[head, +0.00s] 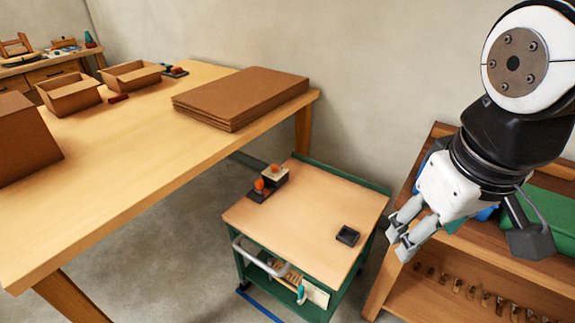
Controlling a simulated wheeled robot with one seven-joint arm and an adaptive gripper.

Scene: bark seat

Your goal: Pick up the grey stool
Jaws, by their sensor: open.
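I cannot make out a thing that is clearly a grey stool in the head view. My gripper (402,240) hangs at the right, its fingers open and pointing down and to the left. I see nothing between the fingers. It appears right of the green cart (290,222) with a light wooden top. A small dark grey square piece (347,236), like a shallow dish, sits on the cart top, left of my gripper and apart from it. Part of the shelf behind my gripper is hidden by my arm.
Stamps with orange knobs (270,177) stand on the cart's far left. A long wooden table (150,160) holds stacked cardboard (240,98) and open boxes (131,75). A wooden shelf (470,275) stands at right. Cart top's middle is clear.

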